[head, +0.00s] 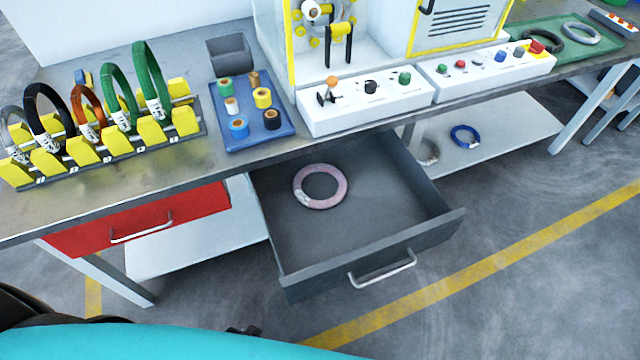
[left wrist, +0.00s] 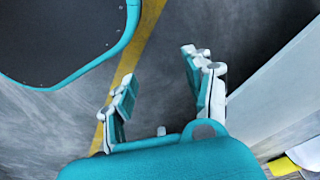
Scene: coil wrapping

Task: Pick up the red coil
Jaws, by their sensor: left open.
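No coil in the head view is plainly red. An orange-brown coil (head: 88,106) stands upright in the yellow-block rack (head: 110,150) on the workbench, between a black coil (head: 45,100) and a green coil (head: 118,90). A pale pink coil (head: 320,187) lies flat in the open grey drawer (head: 380,225). My left gripper (left wrist: 160,70) shows in the left wrist view, open and empty over the floor, apart from any coil. My right gripper is not in view.
A blue tray of small spools (head: 262,135) and control boxes (head: 368,100) stand on the workbench. A blue coil (head: 465,135) lies on the lower shelf. The open drawer sticks out into the aisle, beside a shut red drawer (head: 140,220). A green tray (head: 545,50) holds more coils.

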